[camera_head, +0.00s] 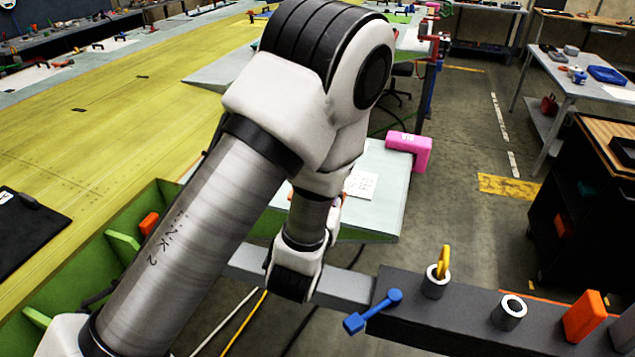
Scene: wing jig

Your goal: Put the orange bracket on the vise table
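An orange block-shaped part (585,317) stands upright on the dark bench at the lower right; it may be the orange bracket. Another small orange piece (149,223) lies in the green compartments at the left, partly behind my arm. I cannot tell for sure which one is the bracket. No vise is clearly recognisable; the dark bench (450,322) carries a blue lever-like part (373,311). My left arm crosses the middle of the view and hides much behind it. Its gripper fingers do not show. My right gripper is out of view.
Two metal cylinders (509,312) stand on the dark bench, one with a yellow hook (444,262). A pink bracket (411,149) sits on the edge of a grey table (384,205). A long yellow-green panel (110,125) fills the left.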

